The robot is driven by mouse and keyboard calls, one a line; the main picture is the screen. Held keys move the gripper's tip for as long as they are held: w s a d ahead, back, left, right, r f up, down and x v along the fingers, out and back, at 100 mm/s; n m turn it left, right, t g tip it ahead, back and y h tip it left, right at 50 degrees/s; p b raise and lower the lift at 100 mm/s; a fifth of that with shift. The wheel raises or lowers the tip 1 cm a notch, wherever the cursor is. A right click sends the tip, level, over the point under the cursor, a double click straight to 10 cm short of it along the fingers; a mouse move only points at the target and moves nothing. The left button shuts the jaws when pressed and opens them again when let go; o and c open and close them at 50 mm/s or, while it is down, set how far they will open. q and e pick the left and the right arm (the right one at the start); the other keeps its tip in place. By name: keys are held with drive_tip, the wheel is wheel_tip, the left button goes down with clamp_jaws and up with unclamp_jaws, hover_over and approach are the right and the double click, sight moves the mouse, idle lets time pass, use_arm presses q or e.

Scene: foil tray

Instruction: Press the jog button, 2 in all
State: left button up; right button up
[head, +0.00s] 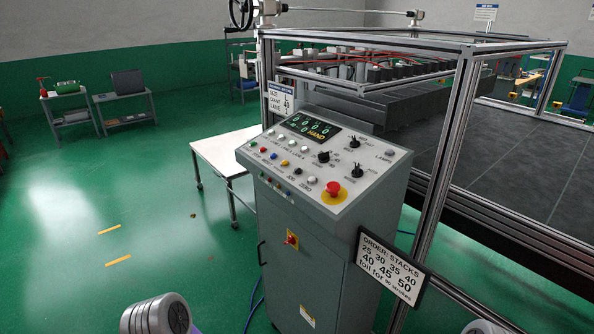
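The grey control console (330,240) stands in the middle of the head view with a sloped panel on top. The jog button (298,176) is a small round button in the panel's front row, with the JOG label just below it. The ZERO button (312,181) is close on its right. A green-lit display (315,129) shows digits and the word HAND in yellow. Neither of my grippers is in view. Only grey rounded parts, seemingly of my arms, show at the bottom edge, well away from the panel. Nothing touches the jog button.
A red mushroom button (333,188) on a yellow ring is right of the jog button. Several knobs and other buttons share the panel. An order sign (391,268) hangs at the console's right. A metal frame (446,170) stands behind. Green floor at left is mostly clear.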

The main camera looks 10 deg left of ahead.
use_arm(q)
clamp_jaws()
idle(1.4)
